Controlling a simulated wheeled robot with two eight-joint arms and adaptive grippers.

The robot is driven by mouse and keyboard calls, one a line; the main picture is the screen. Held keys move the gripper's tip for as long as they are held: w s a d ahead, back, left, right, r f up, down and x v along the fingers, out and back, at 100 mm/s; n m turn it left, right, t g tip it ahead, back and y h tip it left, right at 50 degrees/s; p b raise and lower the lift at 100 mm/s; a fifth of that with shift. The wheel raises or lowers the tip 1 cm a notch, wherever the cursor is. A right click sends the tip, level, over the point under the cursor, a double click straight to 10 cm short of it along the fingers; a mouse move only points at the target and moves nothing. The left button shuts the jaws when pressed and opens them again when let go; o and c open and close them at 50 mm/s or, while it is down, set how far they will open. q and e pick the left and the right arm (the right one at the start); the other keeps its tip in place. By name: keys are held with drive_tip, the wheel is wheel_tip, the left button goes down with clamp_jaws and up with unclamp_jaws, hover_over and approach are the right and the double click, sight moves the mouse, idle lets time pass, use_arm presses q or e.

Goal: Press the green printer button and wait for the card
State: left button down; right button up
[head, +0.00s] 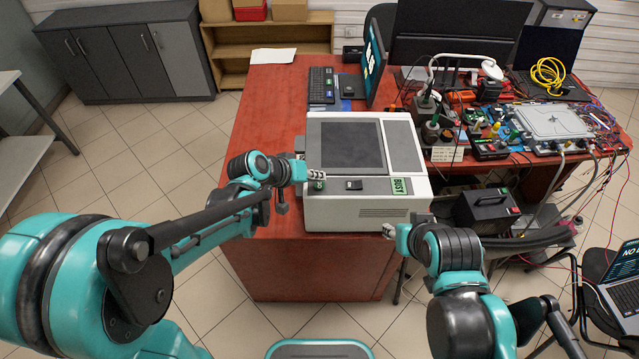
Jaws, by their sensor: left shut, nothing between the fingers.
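The white printer (345,212) sits on the front part of the red desk, with a dark panel on top. A green sign reading BUSY (402,186) is on its front right. The green button (318,185) is at the printer's front left, partly hidden by my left gripper (318,174). My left gripper is shut and empty, its fingertips right at the button; I cannot tell whether they touch it. A small black part (353,185) lies between button and sign. My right gripper (388,230) is low, by the printer's front right corner; its fingers are too small to read.
A keyboard (321,86) and monitor (375,62) stand behind the printer on the red desk (262,107). Cables, tools and a metal case (552,121) crowd the right side. A black box (487,209) stands below right. The floor at left is clear.

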sight(315, 187)
use_arm(q)
drive_tip(key=shift+r+p, duration=2)
drive_tip(key=shift+r, duration=0.55)
drive_tip(key=shift+s+a, duration=0.2)
drive_tip(key=s+a+f+y+b, duration=0.1)
drive_tip(key=s+a+y+b, duration=0.2)
drive_tip(key=s+a, duration=0.5)
drive_tip(key=s+a+f+t+y+b, duration=0.1)
drive_tip(key=s+a+f+y+b, duration=0.1)
drive_tip(key=s+a, duration=0.6)
drive_tip(key=s+y+b, duration=0.1)
drive_tip(key=s+b, duration=0.1)
drive_tip(key=shift+a+f+n+y+b, duration=0.3)
drive_tip(key=shift+a+y, duration=0.1)
drive_tip(key=shift+s, duration=0.1)
idle(3.0)
